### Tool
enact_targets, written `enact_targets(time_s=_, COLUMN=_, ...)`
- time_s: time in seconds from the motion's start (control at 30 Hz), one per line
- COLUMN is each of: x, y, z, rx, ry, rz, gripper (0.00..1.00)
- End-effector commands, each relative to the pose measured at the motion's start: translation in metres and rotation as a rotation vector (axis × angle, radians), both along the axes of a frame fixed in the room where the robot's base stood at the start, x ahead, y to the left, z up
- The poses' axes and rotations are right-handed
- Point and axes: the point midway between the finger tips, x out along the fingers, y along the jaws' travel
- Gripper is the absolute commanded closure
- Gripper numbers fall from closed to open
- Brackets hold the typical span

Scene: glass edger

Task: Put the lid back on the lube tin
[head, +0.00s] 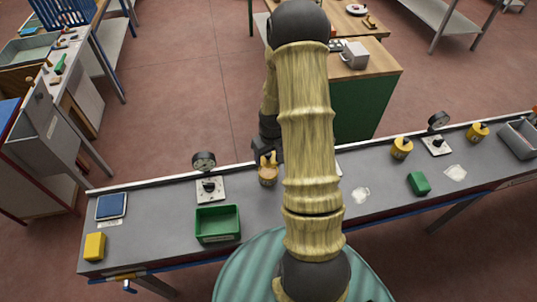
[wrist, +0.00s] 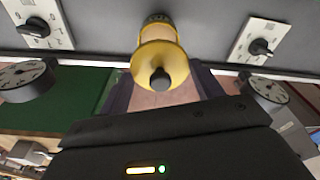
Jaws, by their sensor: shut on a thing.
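My gripper (head: 268,154) is at the back edge of the bench, left of my arm, shut on the yellow lid (wrist: 160,58). In the wrist view the lid's black knob points toward the gripper, between the dark fingers. The lube tin (head: 268,175), a pale tan round body, is directly below the gripper in the head view. In the wrist view a cream part of it shows just beyond the lid. Lid and tin look in line and close together; I cannot tell whether the lid is seated or slightly above.
A green open bin (head: 218,224) and a dial plate (head: 210,190) with a gauge (head: 204,161) stand left of the tin. Right are two yellow knobbed tins (head: 402,148) (head: 477,131), a green block (head: 419,183) and a grey bin (head: 520,138). A yellow block (head: 95,246) sits front left.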

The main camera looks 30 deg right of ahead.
Motion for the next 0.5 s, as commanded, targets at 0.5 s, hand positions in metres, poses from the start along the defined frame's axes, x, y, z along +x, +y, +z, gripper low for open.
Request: enact_targets(time_s=0.5, x=0.000, y=0.000, z=-0.020, rx=0.000, ry=0.000, rz=-0.001, gripper=0.56)
